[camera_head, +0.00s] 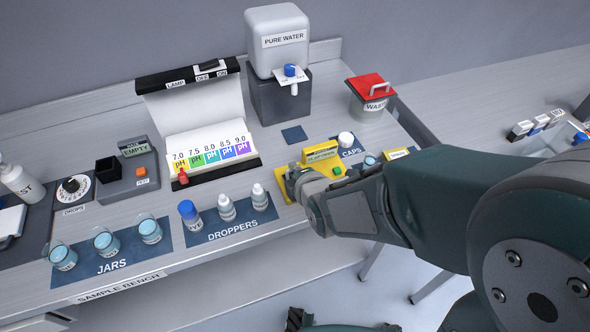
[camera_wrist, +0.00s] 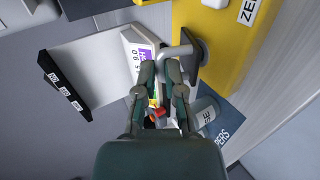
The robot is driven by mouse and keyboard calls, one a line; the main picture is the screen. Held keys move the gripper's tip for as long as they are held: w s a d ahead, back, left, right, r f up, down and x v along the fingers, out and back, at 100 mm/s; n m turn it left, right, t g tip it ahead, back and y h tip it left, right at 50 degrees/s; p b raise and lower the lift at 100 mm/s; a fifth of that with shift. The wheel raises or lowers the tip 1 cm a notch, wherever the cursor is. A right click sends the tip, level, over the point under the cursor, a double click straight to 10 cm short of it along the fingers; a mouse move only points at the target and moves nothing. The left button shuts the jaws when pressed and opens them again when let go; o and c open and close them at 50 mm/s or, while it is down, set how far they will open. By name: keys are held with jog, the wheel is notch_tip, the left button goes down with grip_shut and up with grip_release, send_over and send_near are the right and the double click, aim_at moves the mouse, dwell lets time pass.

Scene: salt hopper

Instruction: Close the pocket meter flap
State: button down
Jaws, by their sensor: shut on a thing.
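The pocket meter (camera_head: 353,197) is a yellow device on the bench in the head view, with a display on top and a green button. My gripper (camera_head: 297,172) is at its left end and covers part of it. In the wrist view the yellow meter body (camera_wrist: 217,35) fills the upper right. A dark grey flap piece (camera_wrist: 203,52) with a light grey handle (camera_wrist: 180,50) sits at its edge. My gripper (camera_wrist: 160,72) is shut on the handle, whose end goes between the fingertips. How far the flap is open I cannot tell.
Dropper bottles (camera_head: 227,207) stand left of the meter, and jars (camera_head: 106,243) farther left. The pH chart stand (camera_head: 209,150) and the pure water tank (camera_head: 279,40) are behind. A red-lidded waste bin (camera_head: 370,98) stands at the back right.

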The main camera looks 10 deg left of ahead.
jog(key=c, duration=1)
grip_release()
jog(key=shift+c, duration=0.2)
notch_tip(320, 180, up, 10)
jog(key=shift+a+f, duration=0.1)
